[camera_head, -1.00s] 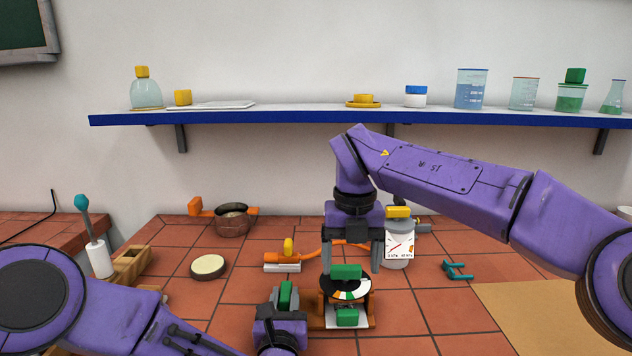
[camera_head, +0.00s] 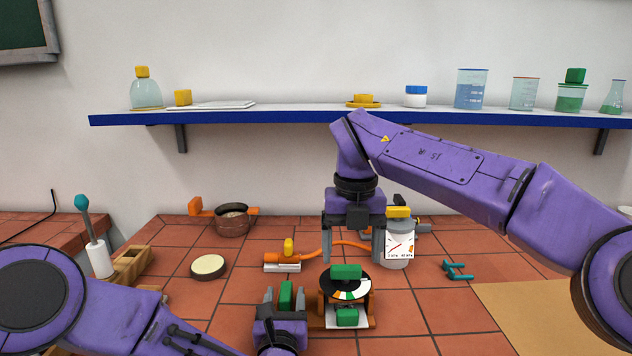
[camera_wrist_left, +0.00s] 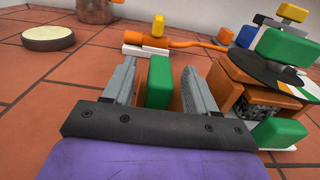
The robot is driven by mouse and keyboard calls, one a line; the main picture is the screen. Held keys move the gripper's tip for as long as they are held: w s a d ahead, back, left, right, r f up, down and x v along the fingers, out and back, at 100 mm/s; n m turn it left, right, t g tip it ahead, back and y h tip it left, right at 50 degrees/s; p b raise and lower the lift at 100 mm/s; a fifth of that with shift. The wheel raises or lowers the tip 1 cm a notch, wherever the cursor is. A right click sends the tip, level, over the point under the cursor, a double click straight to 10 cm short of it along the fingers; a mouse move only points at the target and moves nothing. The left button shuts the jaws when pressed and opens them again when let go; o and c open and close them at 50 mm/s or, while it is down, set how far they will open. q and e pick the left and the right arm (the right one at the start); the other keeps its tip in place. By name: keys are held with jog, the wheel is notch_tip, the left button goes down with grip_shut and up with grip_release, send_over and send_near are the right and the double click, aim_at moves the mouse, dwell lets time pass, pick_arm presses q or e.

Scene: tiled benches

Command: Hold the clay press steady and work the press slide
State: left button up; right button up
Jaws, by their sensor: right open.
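The clay press (camera_head: 345,298) stands on the tiled bench, an orange-brown body with a dark disc, a green block (camera_head: 346,271) on top and a green block (camera_head: 347,317) low on its front. It also shows at right in the left wrist view (camera_wrist_left: 235,92). My left gripper (camera_head: 284,294) is open beside the press, its fingers either side of an upright green block (camera_wrist_left: 159,82), with visible gaps. How that block joins the press is hidden. My right gripper (camera_head: 353,258) is open and empty, pointing down above the top green block, apart from it.
An orange tool with a yellow block (camera_head: 288,249) and an orange hose lie behind the press. A white gauge canister (camera_head: 398,245) stands behind at right. A pot (camera_head: 232,220), a round cream-topped disc (camera_head: 208,266) and a teal bracket (camera_head: 457,270) are further off.

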pick_arm(q)
jog(key=shift+r+p, duration=2.1)
jog(key=shift+r, duration=1.45)
jog(key=o, duration=0.6)
jog(key=shift+c, duration=0.2)
